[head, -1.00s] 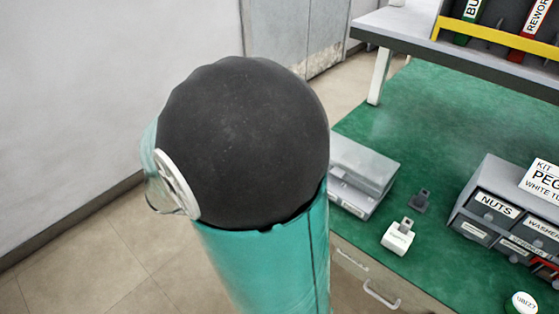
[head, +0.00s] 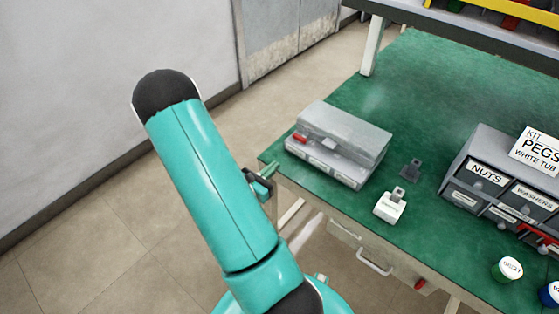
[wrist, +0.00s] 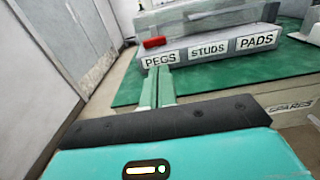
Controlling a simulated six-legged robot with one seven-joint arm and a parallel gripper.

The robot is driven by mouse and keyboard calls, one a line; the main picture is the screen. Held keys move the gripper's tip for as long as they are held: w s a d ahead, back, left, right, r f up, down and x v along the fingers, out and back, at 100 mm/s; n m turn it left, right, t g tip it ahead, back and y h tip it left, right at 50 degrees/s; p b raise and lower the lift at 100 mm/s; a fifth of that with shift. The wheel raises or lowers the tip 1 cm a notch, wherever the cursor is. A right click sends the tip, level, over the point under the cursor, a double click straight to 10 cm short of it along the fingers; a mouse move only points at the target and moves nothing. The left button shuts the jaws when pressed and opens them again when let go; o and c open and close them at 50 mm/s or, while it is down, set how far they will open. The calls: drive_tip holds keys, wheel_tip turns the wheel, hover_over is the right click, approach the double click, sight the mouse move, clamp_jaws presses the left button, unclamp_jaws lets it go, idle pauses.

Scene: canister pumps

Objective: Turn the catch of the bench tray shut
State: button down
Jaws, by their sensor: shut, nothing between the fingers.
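The bench tray (head: 318,168) is a grey lidded box at the bench's left edge. In the wrist view its front (wrist: 250,43) carries the labels PEGS, STUDS and PADS. Its red catch (head: 300,138) sits at the left end; in the wrist view the catch (wrist: 154,42) lies roughly level above PEGS. My gripper (head: 270,169) is shut and empty, just left of the tray and apart from it. In the wrist view its green fingers (wrist: 157,76) point toward the PEGS end, below the catch. My arm hides none of the tray in the head view.
A white block (head: 389,207) and a dark block (head: 411,168) stand right of the tray. A grey drawer unit (head: 480,180) with a PEGS card stands farther right, with tubs in front. Green bench top is clear behind the tray. A drawer handle (head: 376,264) juts below the bench edge.

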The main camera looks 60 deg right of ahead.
sight(301, 141)
drive_tip(key=d, duration=0.4)
drive_tip(key=s+d, duration=0.1)
drive_tip(key=d, duration=0.3)
drive_tip(key=s+d, duration=0.1)
drive_tip(key=d, duration=0.3)
drive_tip(key=shift+d, duration=0.2)
